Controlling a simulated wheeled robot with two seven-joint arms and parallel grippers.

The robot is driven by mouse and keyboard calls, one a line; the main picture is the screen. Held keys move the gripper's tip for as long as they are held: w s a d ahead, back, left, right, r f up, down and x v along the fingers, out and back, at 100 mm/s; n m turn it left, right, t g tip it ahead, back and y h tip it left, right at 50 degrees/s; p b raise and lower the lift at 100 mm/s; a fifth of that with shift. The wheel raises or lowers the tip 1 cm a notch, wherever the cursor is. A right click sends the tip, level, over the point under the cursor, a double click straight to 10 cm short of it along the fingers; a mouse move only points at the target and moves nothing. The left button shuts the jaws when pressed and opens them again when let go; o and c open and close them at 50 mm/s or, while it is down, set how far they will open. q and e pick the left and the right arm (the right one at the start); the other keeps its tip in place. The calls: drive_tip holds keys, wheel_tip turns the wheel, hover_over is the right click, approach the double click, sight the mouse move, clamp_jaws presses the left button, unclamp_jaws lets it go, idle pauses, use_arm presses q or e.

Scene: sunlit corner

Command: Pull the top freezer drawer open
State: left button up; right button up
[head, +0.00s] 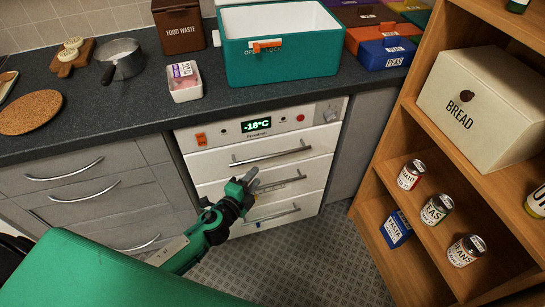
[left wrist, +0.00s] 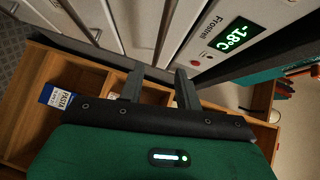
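The white freezer stands under the counter with its drawers shut. The top freezer drawer (head: 226,160) is just below the control panel, and its metal bar handle (head: 270,152) is uncovered in the head view. My left gripper (head: 251,181) is in front of the freezer, below that handle in the picture, and overlaps the middle drawer. In the left wrist view its two fingers (left wrist: 159,84) are apart with nothing seen held between them. The top handle (left wrist: 164,25) shows beyond the gap between the fingers. Whether the fingers touch anything is not clear. My right gripper is not in view.
The freezer's panel (head: 215,134) reads -18°C. A wooden shelf unit (head: 405,125) with cans and a bread box (head: 490,105) stands at right. Grey drawers (head: 75,180) are at left. A teal box (head: 282,62) sits on the counter. The floor (head: 320,260) before the freezer is clear.

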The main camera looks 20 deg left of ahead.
sight(271, 157)
use_arm(q)
drive_tip(key=x, duration=1.2)
drive_tip(key=shift+w+f, duration=0.1)
drive_tip(key=shift+w, duration=0.2)
clamp_jaws()
